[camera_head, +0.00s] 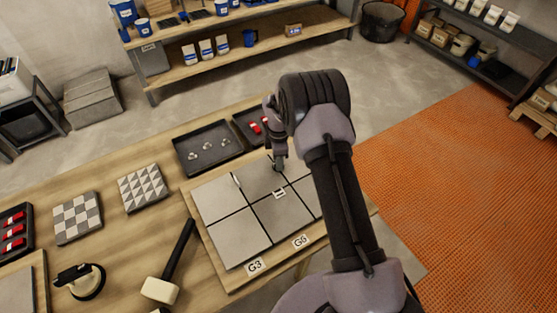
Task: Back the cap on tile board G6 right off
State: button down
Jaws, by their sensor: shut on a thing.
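The tile board (222,275) lies on the wooden bench with grey tiles split by dark joints. Its front edge bears a G3 label (255,267) and a G6 label (300,241). White levelling pieces stand in the joints, one at the left (238,181) and one near the middle (280,194). My gripper (278,168) points down over the far part of the board, shut on what I take to be the cap, at the joint behind the middle piece. The cap is too small and covered by the fingers to make out. My arm hides the board's right part.
A dark tray (184,160) with several small grey pieces and another with red pieces (255,128) stand behind the board. A mallet (162,290), a black-handled tool (80,279) and two patterned tile samples (77,216) lie left. Orange mesh flooring (470,170) is at right.

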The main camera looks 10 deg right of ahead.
jog(key=c, duration=1.1)
grip_release()
notch_tip(320, 180, up, 18)
jog(key=p, duration=0.3)
jog(key=shift+f+p, duration=0.25)
jog(key=shift+p, duration=0.15)
jog(key=s+a+r+m+t+b, duration=0.25)
jog(key=s+r+m+b, duration=0.5)
jog(key=s+r, duration=0.6)
jog(key=s+a+f+m+t+y+b, duration=0.1)
jog(key=s+f+m+t+y+b, duration=0.1)
jog(key=s+m, duration=1.2)
jog(key=s+t+b, duration=0.1)
jog(key=s+b, duration=0.1)
jog(key=s, duration=0.4)
jog(key=shift+a, duration=0.25)
